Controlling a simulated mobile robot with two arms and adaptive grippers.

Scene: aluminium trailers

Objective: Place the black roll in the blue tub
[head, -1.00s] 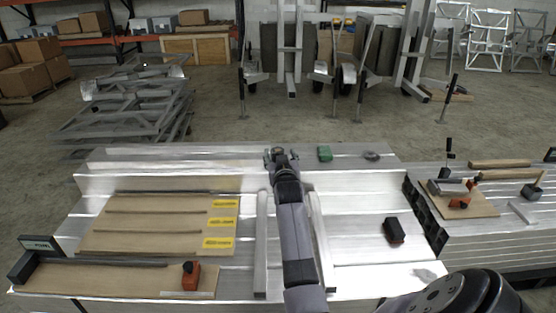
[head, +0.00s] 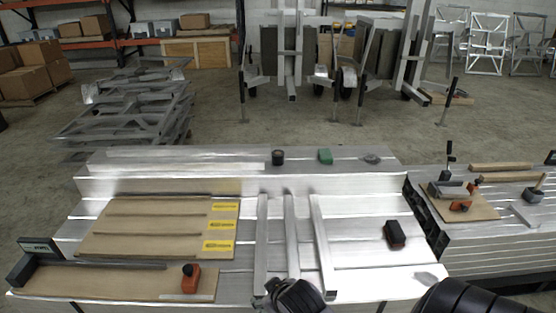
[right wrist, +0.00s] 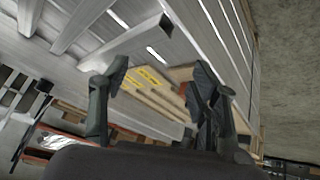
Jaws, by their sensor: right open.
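The black roll (head: 278,157) stands upright on the back ledge of the metal trailer deck, with nothing touching it. My right gripper (right wrist: 158,72) is open in the right wrist view, with its two dark fingers apart and no object between them. The roll cannot be made out in that view. In the head view a dark part of my arm (head: 295,297) shows at the bottom edge, well in front of the roll. My left gripper is out of view.
A green object (head: 325,156) sits right of the roll. A board with yellow labels (head: 160,228) lies at left. An orange-black tool (head: 191,277) sits at the front.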

